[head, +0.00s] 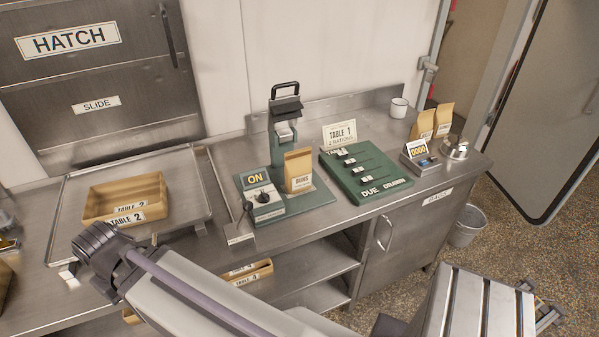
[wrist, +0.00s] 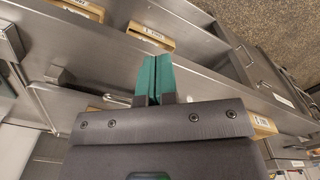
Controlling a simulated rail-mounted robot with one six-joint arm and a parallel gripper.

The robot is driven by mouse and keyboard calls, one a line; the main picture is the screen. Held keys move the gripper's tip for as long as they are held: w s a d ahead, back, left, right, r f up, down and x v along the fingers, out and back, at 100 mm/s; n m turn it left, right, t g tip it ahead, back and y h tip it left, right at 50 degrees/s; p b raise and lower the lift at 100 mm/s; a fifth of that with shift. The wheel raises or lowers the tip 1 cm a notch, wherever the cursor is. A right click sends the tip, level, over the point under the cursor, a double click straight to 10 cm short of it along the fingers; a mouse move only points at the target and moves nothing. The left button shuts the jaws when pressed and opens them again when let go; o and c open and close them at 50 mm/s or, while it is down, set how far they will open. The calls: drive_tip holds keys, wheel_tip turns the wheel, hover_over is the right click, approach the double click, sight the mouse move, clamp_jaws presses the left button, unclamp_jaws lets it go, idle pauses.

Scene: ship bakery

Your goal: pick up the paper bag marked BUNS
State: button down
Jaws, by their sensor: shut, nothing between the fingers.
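The brown paper bag marked BUNS (head: 298,171) stands upright on the green base of a press-like device on the steel counter, beside the ON switch box. My gripper (wrist: 153,77) shows in the wrist view with its green fingers shut together and nothing between them. It points at the counter front and the open shelves below. The BUNS bag cannot be made out in the wrist view. In the head view my arm crosses the foreground, its wrist to the left of the bag and well apart from it.
The green press (head: 285,115) rises behind the bag. A green DUE board (head: 365,180) lies to its right, with a TABLE 1 sign (head: 340,133). Two more paper bags (head: 422,125) and a mug (head: 399,107) stand farther right. A TABLE 2 tray (head: 96,209) sits at left.

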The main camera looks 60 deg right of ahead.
drive_tip(key=c, duration=1.8)
unclamp_jaws()
drive_tip(key=shift+c, duration=0.2)
drive_tip(key=o, duration=0.6)
drive_tip(key=shift+o, duration=0.2)
